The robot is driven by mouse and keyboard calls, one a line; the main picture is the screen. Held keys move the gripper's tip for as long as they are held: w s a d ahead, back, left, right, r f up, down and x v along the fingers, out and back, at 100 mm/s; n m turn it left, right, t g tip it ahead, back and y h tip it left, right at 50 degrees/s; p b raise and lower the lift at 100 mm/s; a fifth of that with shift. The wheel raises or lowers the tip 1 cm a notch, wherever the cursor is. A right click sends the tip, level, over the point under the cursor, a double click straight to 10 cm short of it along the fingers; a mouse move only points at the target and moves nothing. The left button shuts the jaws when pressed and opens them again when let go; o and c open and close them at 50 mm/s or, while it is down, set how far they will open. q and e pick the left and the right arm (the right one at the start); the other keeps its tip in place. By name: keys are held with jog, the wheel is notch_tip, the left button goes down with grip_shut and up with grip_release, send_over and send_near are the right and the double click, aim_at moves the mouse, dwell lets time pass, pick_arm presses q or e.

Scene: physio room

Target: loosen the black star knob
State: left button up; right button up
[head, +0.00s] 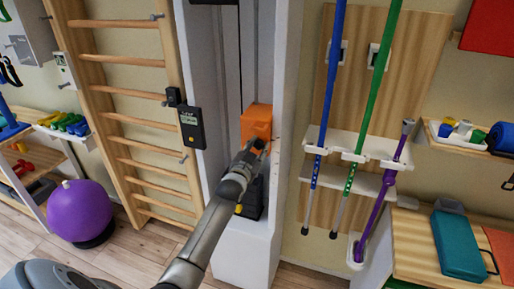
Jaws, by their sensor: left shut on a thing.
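An orange block (256,122) sits in the tall white column, on its vertical rails. My left gripper (257,147) reaches up from below to the lower front of this block. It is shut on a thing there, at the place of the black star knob. The fingers cover the knob, so its shape and turn cannot be made out. My right gripper is not in view.
A white column (285,120) encloses the block on both sides. Wooden wall bars (130,95) and a dark display box (190,127) stand to the left. Blue and green poles (376,80) hang on a rack to the right. A purple ball (80,210) lies at lower left.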

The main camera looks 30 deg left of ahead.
pick_arm(q)
jog(key=n, duration=0.3)
jog(key=shift+f+n, duration=0.1)
jog(key=shift+n, duration=0.3)
jog(key=n, duration=0.3)
jog(key=shift+d+n+p, duration=0.15)
jog(key=shift+n+p, duration=0.15)
jog(key=n, duration=0.3)
jog(key=shift+n, duration=0.3)
jog(key=n, duration=0.3)
jog(key=shift+d+n, duration=0.1)
jog(key=shift+n, duration=0.2)
jog(key=n, duration=0.3)
jog(key=shift+n+p, duration=0.3)
jog(key=n, duration=0.3)
jog(key=shift+n, duration=0.4)
jog(key=n, duration=0.2)
jog(key=n+p, duration=0.1)
jog(key=shift+r+n, duration=0.25)
jog(key=shift+n, duration=0.15)
jog(key=shift+r+n, duration=0.1)
jog(key=shift+n, duration=0.9)
